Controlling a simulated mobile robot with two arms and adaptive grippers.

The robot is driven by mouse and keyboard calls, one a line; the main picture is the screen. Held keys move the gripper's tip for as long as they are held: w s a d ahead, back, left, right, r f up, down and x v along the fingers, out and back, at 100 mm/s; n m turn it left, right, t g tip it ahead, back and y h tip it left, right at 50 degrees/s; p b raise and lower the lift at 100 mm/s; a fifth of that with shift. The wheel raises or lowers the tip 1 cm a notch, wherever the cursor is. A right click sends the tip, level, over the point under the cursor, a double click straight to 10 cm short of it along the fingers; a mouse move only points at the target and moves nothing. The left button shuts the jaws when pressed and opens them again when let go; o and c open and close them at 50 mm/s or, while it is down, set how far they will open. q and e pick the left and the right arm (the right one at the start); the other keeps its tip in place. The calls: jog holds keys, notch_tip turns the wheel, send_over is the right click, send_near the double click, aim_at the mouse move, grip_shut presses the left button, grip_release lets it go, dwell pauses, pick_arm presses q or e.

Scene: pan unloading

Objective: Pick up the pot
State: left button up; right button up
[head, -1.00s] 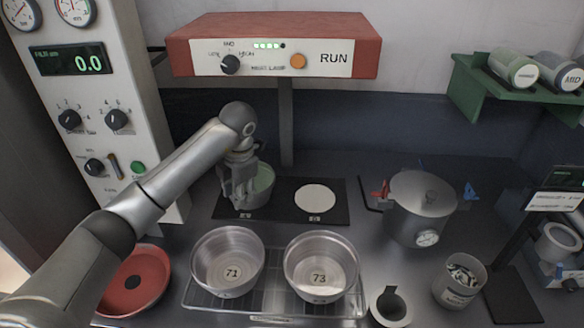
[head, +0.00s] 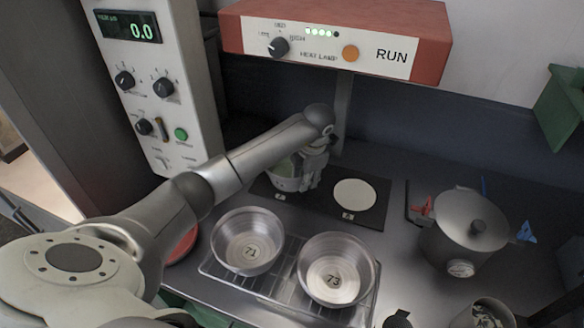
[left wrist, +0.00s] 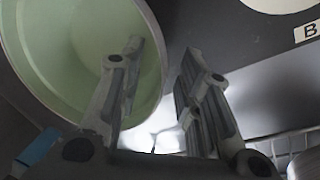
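The pot (head: 285,183), grey with a pale green inside, stands on the left part of the black mat under the heat lamp. It fills the upper left of the left wrist view (left wrist: 75,60). My left gripper (head: 309,183) is at the pot's right side and hides part of its rim. In the left wrist view the gripper (left wrist: 163,50) is open, with one finger over the pot's inside and the other outside the rim. A gap shows between the fingers; contact with the wall cannot be told. My right gripper is not in view.
Metal bowls 71 (head: 247,241) and 73 (head: 336,270) stand on a wire rack in front. The red heat lamp box (head: 335,38) hangs above and behind. A white disc (head: 355,196) on the mat is bare.

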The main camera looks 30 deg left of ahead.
pick_arm(q)
jog(key=x, duration=0.1)
jog(key=p+x, duration=0.1)
jog(key=x, duration=0.1)
jog(key=shift+s+a, duration=0.2)
jog(key=shift+a, duration=0.1)
jog(key=shift+w+f, duration=0.1)
jog(key=shift+f, duration=0.15)
grip_shut()
